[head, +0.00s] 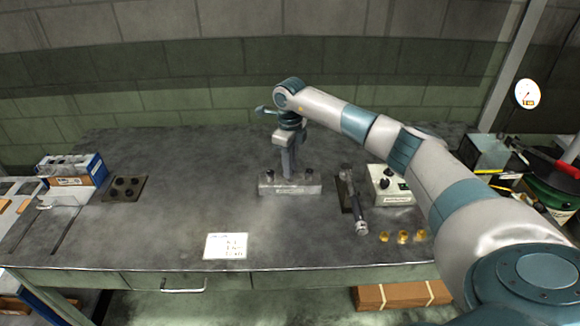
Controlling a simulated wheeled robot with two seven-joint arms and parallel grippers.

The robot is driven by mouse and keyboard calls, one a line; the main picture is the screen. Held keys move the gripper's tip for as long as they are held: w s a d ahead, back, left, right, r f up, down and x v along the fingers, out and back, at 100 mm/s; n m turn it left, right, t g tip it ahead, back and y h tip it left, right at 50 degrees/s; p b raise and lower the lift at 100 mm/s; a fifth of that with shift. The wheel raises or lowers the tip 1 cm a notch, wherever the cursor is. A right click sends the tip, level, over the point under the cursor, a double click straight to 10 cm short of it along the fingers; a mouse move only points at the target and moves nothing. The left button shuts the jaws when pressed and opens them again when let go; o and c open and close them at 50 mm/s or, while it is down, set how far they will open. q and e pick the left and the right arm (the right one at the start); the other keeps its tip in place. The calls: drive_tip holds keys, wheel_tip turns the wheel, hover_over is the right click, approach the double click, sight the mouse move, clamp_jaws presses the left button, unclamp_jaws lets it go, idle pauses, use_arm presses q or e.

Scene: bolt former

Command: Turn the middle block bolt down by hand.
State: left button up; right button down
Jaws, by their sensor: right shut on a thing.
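The grey metal block (290,190) sits on the dark workbench, with a dark bolt standing at its left end (269,175) and another at its right end (309,173). My right gripper (289,174) points straight down over the block's middle. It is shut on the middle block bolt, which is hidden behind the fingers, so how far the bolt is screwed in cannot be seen. My left gripper is out of view.
A torque wrench (354,203) on a dark holder and a white box with black knobs (392,186) stand right of the block. Brass pieces (403,237) lie in front. A white card (227,246) and a dark plate (124,188) lie left. The bench between is clear.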

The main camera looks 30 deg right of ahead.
drive_tip(key=m+b, duration=0.1)
drive_tip(key=m, duration=0.2)
drive_tip(key=m+b, duration=0.1)
drive_tip(key=m, duration=1.2)
drive_tip(key=shift+w+r, duration=0.1)
drive_tip(key=m, duration=0.4)
drive_tip(key=shift+m, duration=0.3)
drive_tip(key=m, duration=0.3)
drive_tip(key=shift+r+m, duration=0.1)
drive_tip(key=shift+m, duration=0.2)
drive_tip(key=m+p, duration=0.1)
drive_tip(key=m, duration=0.3)
drive_tip(key=shift+p, duration=0.3)
drive_tip(key=shift+w+d+m+p, duration=0.1)
drive_tip(key=shift+m+p, duration=0.35)
drive_tip(key=shift+m, duration=1.55)
